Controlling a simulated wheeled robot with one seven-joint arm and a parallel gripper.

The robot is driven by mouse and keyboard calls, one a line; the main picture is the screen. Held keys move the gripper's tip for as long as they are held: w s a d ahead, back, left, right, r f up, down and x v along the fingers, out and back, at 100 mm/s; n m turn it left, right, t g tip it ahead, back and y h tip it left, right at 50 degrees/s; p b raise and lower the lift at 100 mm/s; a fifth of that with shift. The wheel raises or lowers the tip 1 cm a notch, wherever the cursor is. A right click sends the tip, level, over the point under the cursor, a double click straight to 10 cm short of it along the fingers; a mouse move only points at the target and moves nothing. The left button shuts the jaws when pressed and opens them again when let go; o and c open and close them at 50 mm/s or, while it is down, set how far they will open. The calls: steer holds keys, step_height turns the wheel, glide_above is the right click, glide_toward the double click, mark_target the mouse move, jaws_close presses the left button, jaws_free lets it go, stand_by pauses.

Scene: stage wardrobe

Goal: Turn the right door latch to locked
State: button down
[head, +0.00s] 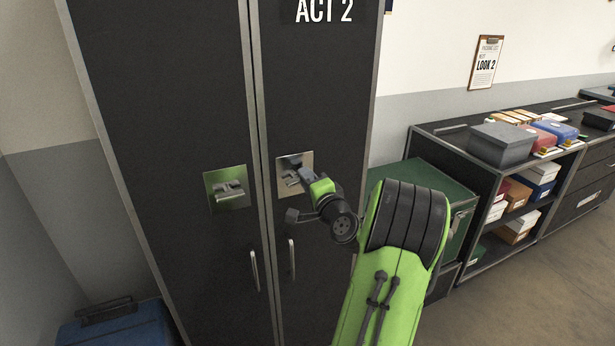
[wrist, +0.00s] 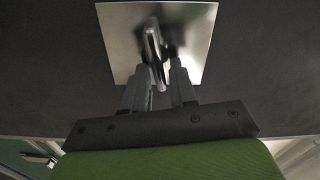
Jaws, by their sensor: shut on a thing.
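The right door latch (head: 290,180) is a metal handle on a square plate on the right door of the dark wardrobe. It also shows in the wrist view (wrist: 153,48), where its plate (wrist: 196,20) fills the upper middle. My gripper (head: 301,178) reaches the latch from the right. In the wrist view its fingers (wrist: 157,80) are shut on the latch handle. My gripper hides part of the handle, so its exact angle is hard to tell. The left door latch (head: 229,190) sits on its own plate with its handle roughly horizontal.
Vertical pull handles (head: 291,259) hang below the latches. A green cabinet (head: 425,175) stands close on the right behind my arm. Shelves with a grey box (head: 502,143) and other boxes are further right. A blue case (head: 112,325) lies at the lower left.

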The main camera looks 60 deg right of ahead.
steer(key=shift+f+m+p, duration=0.2)
steer(key=shift+m+p, duration=0.15)
steer(key=shift+m, duration=0.65)
steer(key=c, duration=1.2)
jaws_free()
steer(key=shift+o, duration=0.2)
steer(key=b+v, duration=0.4)
steer(key=v, duration=1.1)
steer(key=shift+s+a, duration=0.2)
steer(key=shift+s, duration=0.1)
